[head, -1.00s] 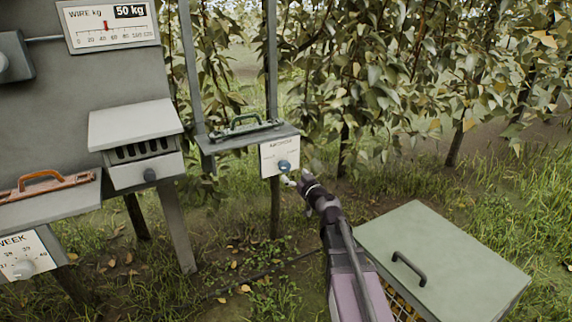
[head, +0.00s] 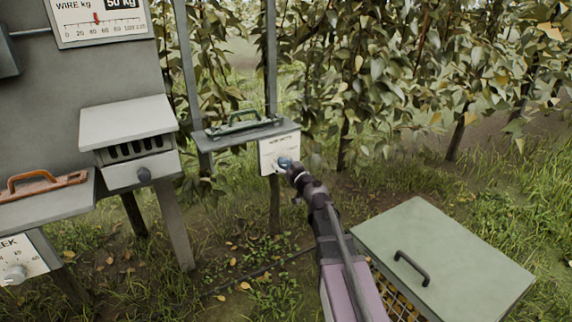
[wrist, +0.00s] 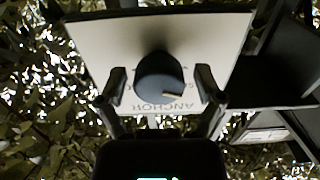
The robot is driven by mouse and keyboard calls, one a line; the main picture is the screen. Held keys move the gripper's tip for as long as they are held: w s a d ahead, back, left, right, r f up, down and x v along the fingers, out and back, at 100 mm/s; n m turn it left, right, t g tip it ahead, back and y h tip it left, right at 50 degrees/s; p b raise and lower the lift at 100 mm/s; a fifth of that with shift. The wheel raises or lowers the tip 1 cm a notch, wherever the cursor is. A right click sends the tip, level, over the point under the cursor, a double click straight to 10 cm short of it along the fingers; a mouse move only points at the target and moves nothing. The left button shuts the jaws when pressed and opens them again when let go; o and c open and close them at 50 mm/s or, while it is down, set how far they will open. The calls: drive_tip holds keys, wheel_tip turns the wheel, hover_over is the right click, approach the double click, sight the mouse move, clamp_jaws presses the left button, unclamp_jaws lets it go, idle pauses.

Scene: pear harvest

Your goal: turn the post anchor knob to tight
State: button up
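The post anchor knob (head: 284,162) is a round blue-grey knob on a white plate (head: 268,157) fixed to a post below a small shelf. In the wrist view the dark knob (wrist: 158,78) has a small pale mark at its lower right. The plate (wrist: 105,45) behind it reads "ANCHOR" upside down; other lettering is partly hidden by the knob. My gripper (wrist: 161,88) is open, with one finger on each side of the knob and a gap visible at both sides. In the head view my gripper (head: 291,170) is at the plate and partly covers the knob.
A green-handled tool (head: 235,123) lies on the shelf above the plate. A lidded crate (head: 440,255) stands at lower right beside my arm. At left are a grey board with a wire gauge (head: 98,18), a slotted box (head: 140,160) and an orange-handled tool (head: 45,185).

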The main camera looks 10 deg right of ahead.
drive_tip(key=shift+d, duration=0.1)
drive_tip(key=c, duration=0.7)
drive_tip(key=shift+c, duration=0.2)
